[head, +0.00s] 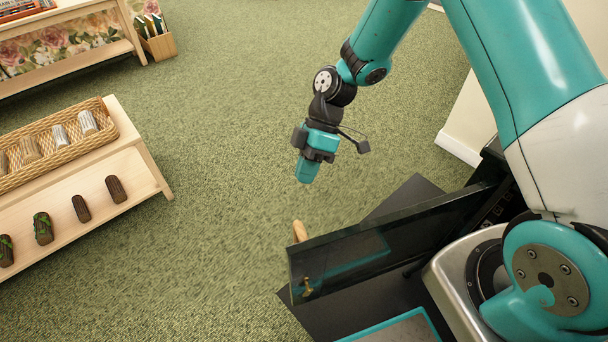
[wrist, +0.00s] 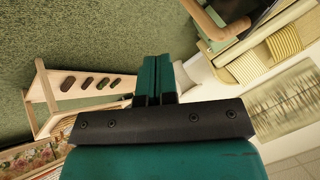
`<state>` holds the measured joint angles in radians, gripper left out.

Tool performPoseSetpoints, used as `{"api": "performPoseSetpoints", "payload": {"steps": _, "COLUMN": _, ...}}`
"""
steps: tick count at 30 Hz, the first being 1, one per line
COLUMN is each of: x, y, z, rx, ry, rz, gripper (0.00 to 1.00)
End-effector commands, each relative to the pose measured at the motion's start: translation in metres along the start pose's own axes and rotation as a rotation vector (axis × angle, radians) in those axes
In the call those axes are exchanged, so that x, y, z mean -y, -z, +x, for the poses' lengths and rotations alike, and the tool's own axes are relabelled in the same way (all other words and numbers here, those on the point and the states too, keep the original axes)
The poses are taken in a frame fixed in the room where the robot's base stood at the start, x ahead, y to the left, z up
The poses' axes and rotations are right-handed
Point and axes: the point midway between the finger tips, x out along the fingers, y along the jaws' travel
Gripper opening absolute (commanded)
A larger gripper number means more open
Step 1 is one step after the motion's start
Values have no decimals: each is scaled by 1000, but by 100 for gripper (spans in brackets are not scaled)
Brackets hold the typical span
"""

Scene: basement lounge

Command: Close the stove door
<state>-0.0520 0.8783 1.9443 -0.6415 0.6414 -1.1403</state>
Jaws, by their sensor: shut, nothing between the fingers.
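The stove door (head: 385,235) is a dark, glossy panel standing open, swung out from the black stove (head: 497,200) at the right of the head view. A pale wooden handle (head: 299,231) sits near the door's free end; a curved wooden piece that looks like this handle (wrist: 205,20) shows at the top of the wrist view. My gripper (head: 307,170) is shut and empty, hanging above the carpet beyond the door's free end, apart from door and handle. Its closed teal fingers (wrist: 155,78) also show in the wrist view. My arm hides part of the stove.
A wooden bench (head: 75,62) and small box (head: 158,46) stand at the back left. Green carpet (head: 230,130) between shelf and door is clear. A dark mat (head: 415,190) lies under the door.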

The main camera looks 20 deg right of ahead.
Motion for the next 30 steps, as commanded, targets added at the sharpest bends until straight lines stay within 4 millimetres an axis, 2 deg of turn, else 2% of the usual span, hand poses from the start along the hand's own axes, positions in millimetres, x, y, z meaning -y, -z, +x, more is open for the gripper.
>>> {"api": "performPoseSetpoints", "payload": {"steps": 3, "x": 0, "y": -1, "z": 30, "rx": 1, "ry": 6, "rz": 0, "gripper": 0}}
{"api": "performPoseSetpoints", "payload": {"steps": 9, "x": 0, "y": -1, "z": 71, "rx": 2, "ry": 4, "rz": 1, "gripper": 0}}
{"api": "performPoseSetpoints", "payload": {"steps": 12, "x": 16, "y": 0, "z": 76, "rx": 1, "ry": 3, "rz": 2, "gripper": 0}}
{"api": "performPoseSetpoints", "payload": {"steps": 18, "x": 33, "y": 0, "z": 85, "rx": 0, "ry": 1, "rz": 1, "gripper": 0}}
{"api": "performPoseSetpoints", "payload": {"steps": 30, "x": 36, "y": 0, "z": 86, "rx": 0, "ry": 0, "rz": 2, "gripper": 0}}
